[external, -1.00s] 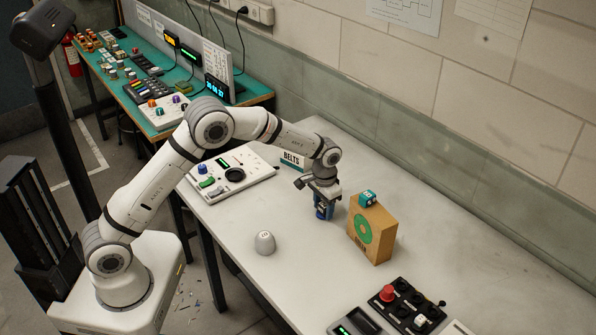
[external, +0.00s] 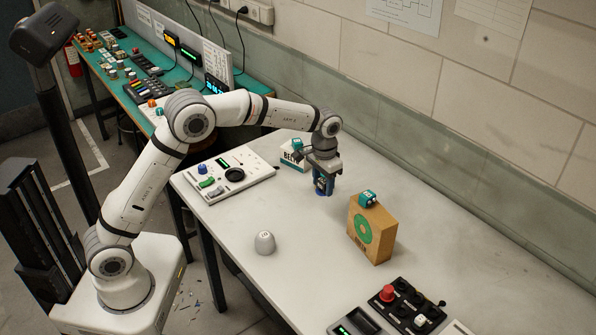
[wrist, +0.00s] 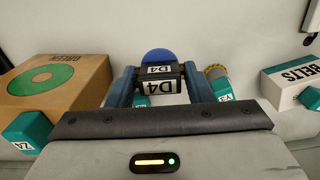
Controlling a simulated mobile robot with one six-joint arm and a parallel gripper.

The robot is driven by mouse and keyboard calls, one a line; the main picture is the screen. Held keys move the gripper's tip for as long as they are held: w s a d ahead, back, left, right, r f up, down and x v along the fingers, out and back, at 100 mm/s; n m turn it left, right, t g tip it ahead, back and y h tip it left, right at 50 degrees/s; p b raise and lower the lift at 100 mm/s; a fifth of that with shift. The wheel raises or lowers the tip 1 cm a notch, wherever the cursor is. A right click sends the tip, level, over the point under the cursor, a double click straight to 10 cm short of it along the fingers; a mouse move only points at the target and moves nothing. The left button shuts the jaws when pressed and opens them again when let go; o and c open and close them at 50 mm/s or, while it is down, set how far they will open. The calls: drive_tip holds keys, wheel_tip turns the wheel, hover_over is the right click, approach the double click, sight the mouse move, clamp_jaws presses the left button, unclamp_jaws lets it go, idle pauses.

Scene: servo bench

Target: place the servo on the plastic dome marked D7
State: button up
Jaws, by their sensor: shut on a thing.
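My gripper (external: 323,190) is shut on a dark, boxy servo (wrist: 158,82) held between its blue fingers above the bench. Labels reading D4 show at the held piece in the wrist view. A blue rounded part (wrist: 159,56) shows just beyond it; I cannot tell whether it belongs to the servo. A grey-white dome (external: 264,242) stands on the bench, nearer the camera and left of my gripper. It has a small label too small to read. My gripper is apart from this dome, which I cannot make out in the wrist view.
A brown box (external: 372,235) with a teal block (external: 368,199) on top stands right of my gripper. A white BELTS box (external: 291,158) with a teal block is behind left. A white control panel (external: 229,180) lies left, a black button panel (external: 410,308) front right. Bench around the dome is clear.

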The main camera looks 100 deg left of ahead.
drive_tip(key=s+d+r+p, duration=0.1)
drive_tip(key=s+d+r, duration=0.4)
drive_tip(key=s+d, duration=0.25)
hover_over(264, 235)
drive_tip(key=shift+n, duration=0.3)
wheel_tip(264, 235, down, 9)
drive_tip(key=shift+f+p, duration=0.1)
drive_tip(key=shift+p, duration=0.7)
drive_tip(key=shift+f, duration=0.25)
drive_tip(key=o, duration=1)
drive_tip(key=shift+r, duration=0.1)
